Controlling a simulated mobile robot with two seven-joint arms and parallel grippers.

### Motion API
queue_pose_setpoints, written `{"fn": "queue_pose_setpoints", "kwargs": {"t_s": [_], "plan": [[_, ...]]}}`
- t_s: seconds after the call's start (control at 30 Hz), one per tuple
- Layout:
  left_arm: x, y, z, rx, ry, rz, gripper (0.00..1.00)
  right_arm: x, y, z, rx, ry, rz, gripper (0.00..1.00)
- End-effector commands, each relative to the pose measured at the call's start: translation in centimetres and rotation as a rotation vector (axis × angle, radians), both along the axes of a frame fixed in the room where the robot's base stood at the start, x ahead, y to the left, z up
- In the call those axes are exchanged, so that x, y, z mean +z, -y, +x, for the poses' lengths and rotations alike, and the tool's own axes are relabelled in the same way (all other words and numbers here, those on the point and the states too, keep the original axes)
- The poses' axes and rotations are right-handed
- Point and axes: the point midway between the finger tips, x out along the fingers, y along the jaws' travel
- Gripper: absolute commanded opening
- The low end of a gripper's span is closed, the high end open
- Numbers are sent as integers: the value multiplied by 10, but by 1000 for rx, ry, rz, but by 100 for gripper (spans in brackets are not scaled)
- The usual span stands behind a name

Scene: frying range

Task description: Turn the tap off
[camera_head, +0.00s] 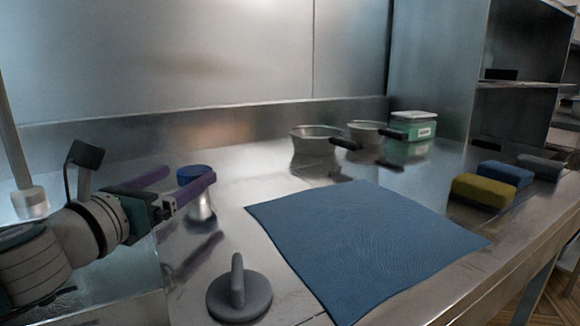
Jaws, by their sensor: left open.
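A slim grey tap spout (12,140) comes down at the far left edge, with a pale nozzle (31,203) at its lower end. Whether water runs from it is unclear. My left gripper (189,175) has two purple fingers spread apart and pointing right, to the right of the spout. A short metal cylinder with a blue top (199,207) stands by the fingertips, partly hidden by the nearer finger. I cannot tell whether it is the tap's handle or whether the fingers touch it. My right gripper is out of view.
A grey disc with an upright grip (240,298) lies at the front. A blue mat (360,240) covers mid-counter. Two pans (314,144) (366,132) and a green-and-white box (413,125) stand behind. Yellow (483,191), blue (505,173) and grey (540,166) sponges lie right.

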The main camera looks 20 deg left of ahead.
Motion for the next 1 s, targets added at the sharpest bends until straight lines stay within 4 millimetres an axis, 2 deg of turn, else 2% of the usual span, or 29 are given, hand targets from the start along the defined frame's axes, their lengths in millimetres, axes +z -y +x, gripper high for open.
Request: {"fn": "queue_pose_setpoints", "kwargs": {"t_s": [0.2,0.4,0.57,0.83,1.0], "plan": [[-2,-1,39,-1,2,3,98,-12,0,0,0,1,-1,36],[-2,-2,62,-2,1,5,98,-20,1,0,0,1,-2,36],[-1,-2,70,-2,0,5,98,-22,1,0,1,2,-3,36],[0,-1,70,-3,-1,5,98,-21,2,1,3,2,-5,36],[0,-1,70,-3,-1,5,80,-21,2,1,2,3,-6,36]]}}
